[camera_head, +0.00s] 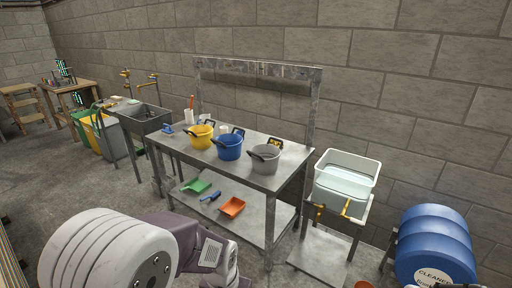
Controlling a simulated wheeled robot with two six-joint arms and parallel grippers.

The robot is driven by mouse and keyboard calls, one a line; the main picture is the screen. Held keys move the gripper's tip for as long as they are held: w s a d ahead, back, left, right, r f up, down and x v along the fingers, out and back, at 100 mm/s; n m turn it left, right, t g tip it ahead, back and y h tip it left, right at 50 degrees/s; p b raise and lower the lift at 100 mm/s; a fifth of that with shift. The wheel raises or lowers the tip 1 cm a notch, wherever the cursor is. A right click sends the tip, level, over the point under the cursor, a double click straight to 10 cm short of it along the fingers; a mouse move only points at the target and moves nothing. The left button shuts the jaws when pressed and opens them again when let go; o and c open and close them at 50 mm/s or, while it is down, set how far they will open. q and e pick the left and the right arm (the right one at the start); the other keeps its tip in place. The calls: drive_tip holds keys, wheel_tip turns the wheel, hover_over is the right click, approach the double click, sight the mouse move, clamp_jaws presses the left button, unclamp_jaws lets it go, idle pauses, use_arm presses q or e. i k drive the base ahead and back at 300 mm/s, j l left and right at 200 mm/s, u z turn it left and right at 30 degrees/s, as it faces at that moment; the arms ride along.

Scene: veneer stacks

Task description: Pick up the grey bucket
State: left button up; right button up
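The grey bucket (265,163) stands upright near the right end of the metal table's top (237,176). Its dark handle hangs toward its left side. It is the rightmost of three buckets in a row. The blue bucket (230,152) stands just left of it, and the yellow bucket (202,140) is further left. Neither of my grippers can be made out in the head view, and nothing is holding the grey bucket.
The table's lower shelf holds a green dustpan (195,187), a blue-handled brush (210,197) and an orange dustpan (232,207). A white basin (346,174) stands right of the table, and blue drums (435,245) stand further right. Floor in front of the table shows partly clear.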

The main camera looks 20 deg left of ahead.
sight(265, 157)
drive_tip(key=i+j, duration=1)
drive_tip(key=i, duration=0.25)
drive_tip(key=i+j+z, duration=0.25)
drive_tip(key=j+z, duration=0.25)
drive_tip(key=j, duration=0.2)
drive_tip(key=i+j+z, duration=0.25)
drive_tip(key=j, duration=0.2)
drive_tip(key=j+z, duration=0.25)
drive_tip(key=i+l, duration=0.3)
drive_tip(key=i+j, duration=0.05)
drive_tip(key=i, duration=0.05)
